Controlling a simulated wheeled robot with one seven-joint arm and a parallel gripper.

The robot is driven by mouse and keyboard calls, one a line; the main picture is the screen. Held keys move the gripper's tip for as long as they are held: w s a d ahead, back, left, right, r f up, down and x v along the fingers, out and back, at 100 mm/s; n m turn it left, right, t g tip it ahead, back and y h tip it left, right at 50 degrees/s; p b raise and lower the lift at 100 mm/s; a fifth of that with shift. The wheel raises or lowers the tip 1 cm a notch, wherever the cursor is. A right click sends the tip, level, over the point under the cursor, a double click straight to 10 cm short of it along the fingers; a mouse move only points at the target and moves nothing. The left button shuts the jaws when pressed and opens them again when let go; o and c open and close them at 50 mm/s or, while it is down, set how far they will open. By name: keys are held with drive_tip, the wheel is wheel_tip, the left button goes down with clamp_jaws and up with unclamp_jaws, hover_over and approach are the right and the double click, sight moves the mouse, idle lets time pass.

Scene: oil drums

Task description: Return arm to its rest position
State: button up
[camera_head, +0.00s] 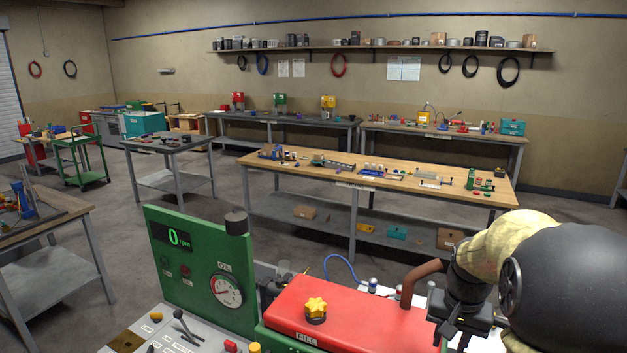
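My arm (545,285) fills the lower right corner, with a large dark rounded part and a cream-tan link. My gripper (458,335) is dark and hangs below the tan link, pointing down, beside the right end of a red engine cover (365,312). Its fingertips are partly cut off and hard to make out, so I cannot tell whether it is open or shut. I see nothing clearly held in it. A yellow cap (316,308) sits on the red cover, behind a "FILL" label.
A green panel (200,270) with a "0 rpm" display and a gauge (228,289) stands left of the red cover. A brown curved pipe (420,275) rises close to my gripper. A wooden workbench (300,174) stands beyond, with open floor between.

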drive_tip(key=s+a+f+n+t, duration=0.1)
drive_tip(key=s+a+f+n, duration=0.4)
drive_tip(key=s+a, duration=0.6)
drive_tip(key=shift+s+a+f, duration=0.25)
drive_tip(key=shift+a+f, duration=0.3)
drive_tip(key=shift+f, duration=0.05)
drive_tip(key=shift+a, duration=0.1)
